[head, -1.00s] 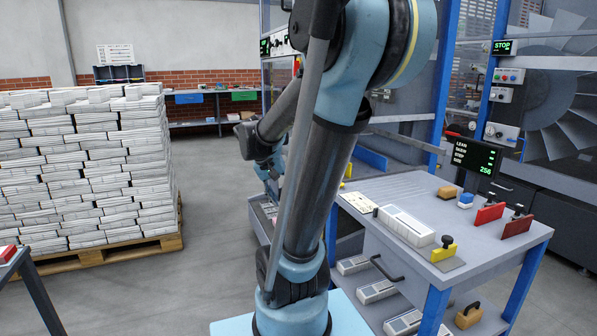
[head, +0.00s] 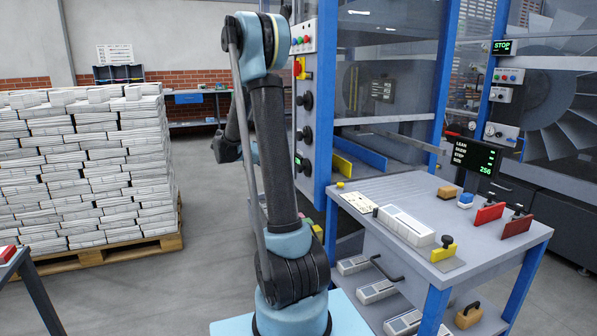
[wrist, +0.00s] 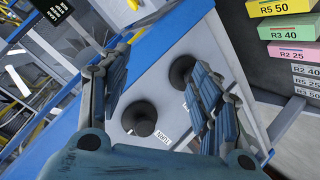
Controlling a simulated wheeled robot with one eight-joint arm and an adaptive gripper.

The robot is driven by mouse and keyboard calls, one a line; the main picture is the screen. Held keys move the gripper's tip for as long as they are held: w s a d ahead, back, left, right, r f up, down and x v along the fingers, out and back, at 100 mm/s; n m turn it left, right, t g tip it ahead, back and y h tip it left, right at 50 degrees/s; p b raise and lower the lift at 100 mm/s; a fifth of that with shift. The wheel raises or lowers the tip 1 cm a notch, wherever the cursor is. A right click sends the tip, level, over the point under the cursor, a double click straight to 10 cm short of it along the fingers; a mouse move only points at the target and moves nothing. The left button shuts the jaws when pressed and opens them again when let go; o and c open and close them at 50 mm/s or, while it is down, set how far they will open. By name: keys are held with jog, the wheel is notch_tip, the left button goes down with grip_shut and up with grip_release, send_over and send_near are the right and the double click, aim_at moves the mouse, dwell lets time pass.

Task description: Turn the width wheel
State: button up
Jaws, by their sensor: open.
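Black round hand wheels sit on the white control panel, in a column in the head view: an upper one (head: 307,101), a middle one (head: 305,134) and a lower one (head: 303,165). I cannot read which is the width wheel. In the wrist view two black wheels show on the tilted white panel, a nearer one (wrist: 139,118) and a farther one (wrist: 182,70). My gripper (wrist: 156,66) is open, its fingers spread at either side of the view. The farther wheel shows close beside the right finger; contact cannot be told. No wheel is gripped.
A blue frame post (head: 325,100) borders the panel. A grey worktable (head: 400,188) with tools stands to the right, a screen (head: 474,153) behind it. Coloured labels (wrist: 288,32) line a rack in the wrist view. A pallet of newspapers (head: 90,160) stands left, with open floor between.

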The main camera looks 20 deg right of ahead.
jog(key=w+f+m+h, duration=0.2)
jog(key=w+f+h, duration=0.1)
jog(key=w, duration=0.4)
jog(key=m+h, duration=0.2)
jog(key=m, duration=0.1)
send_near(303, 168)
jog(key=d, duration=0.2)
jog(key=w+d, duration=0.1)
jog(key=d, duration=0.5)
jog(key=shift+w+d+f, duration=0.15)
jog(key=shift+w+d, duration=0.05)
jog(key=shift+w, duration=0.1)
jog(key=shift+c, duration=0.3)
jog(key=c, duration=1)
